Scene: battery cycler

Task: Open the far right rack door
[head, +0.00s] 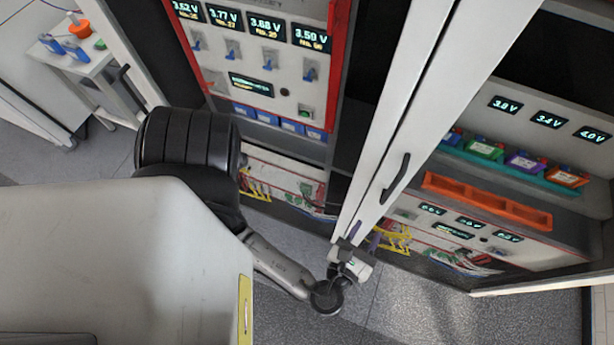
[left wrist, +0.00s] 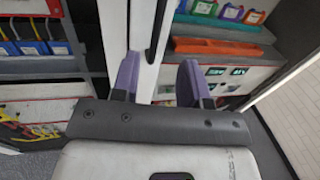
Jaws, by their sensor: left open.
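The far right rack door (head: 450,95) has a white frame with a black handle (head: 396,178) low on its left upright. I cannot tell whether the door is fully shut. My left gripper (head: 354,236) is at the foot of the white uprights, below the handle in the head view. In the left wrist view the open gripper (left wrist: 158,78) has its two purple fingers on either side of the white upright (left wrist: 141,25), with the handle (left wrist: 158,28) showing between and beyond them. Nothing is held, and contact with the handle is not visible. My right gripper is out of view.
The right rack holds an orange tray (head: 486,199) and several coloured battery blocks (head: 524,162). A red-framed rack (head: 262,60) stands left of it. A small white table (head: 80,58) is at the upper left. Grey floor (head: 430,310) lies clear before the right rack.

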